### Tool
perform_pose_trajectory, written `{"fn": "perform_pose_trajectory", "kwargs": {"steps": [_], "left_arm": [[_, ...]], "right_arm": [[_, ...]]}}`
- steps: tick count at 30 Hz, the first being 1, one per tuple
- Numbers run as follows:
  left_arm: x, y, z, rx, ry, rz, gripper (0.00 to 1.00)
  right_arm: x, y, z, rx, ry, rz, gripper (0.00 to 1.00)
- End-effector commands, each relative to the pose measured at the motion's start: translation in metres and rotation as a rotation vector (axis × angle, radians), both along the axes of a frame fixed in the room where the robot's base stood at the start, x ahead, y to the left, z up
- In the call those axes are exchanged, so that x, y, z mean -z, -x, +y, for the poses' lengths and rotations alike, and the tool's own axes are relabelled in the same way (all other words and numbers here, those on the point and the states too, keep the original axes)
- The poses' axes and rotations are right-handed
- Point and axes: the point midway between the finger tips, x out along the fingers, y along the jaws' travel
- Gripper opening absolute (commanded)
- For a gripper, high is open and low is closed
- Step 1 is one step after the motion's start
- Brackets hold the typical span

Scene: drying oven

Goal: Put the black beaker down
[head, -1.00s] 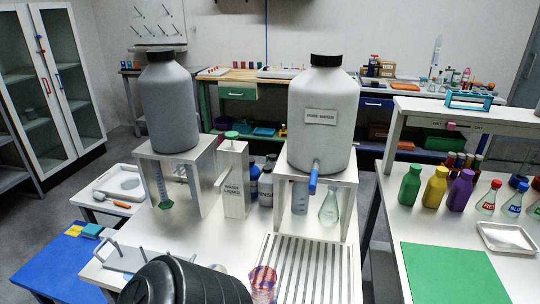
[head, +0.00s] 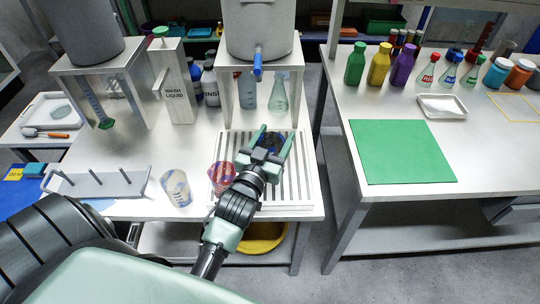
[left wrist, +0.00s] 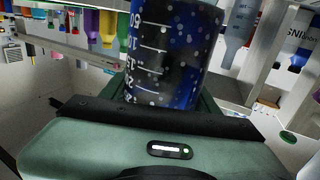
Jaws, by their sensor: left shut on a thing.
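The black beaker (head: 271,141), dark with blue speckles, is between the green fingers of my left gripper (head: 273,146). My right gripper is not in view.
A red patterned beaker (head: 221,175) stands close to my left wrist, and a clear patterned beaker (head: 176,188) is left of it. A flask (head: 279,92) stands under the tank stand. The green mat (head: 400,151) on the right table is bare.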

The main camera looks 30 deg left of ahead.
Motion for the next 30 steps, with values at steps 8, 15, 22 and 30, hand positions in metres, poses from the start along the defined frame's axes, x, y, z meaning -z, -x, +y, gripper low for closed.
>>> {"fn": "perform_pose_trajectory", "kwargs": {"steps": [8,15,22,30], "left_arm": [[0.034,0.000,-0.001,0.001,0.000,0.001,0.22],[0.059,0.001,-0.001,0.001,0.002,-0.002,0.22],[0.059,0.001,-0.001,0.001,0.001,-0.003,0.22],[0.061,0.001,-0.001,0.001,0.000,-0.002,0.82]], "right_arm": [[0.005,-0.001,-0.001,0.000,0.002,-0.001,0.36],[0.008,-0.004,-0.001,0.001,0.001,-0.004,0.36],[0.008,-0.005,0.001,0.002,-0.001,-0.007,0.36],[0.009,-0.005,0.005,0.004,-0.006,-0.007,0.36]]}}
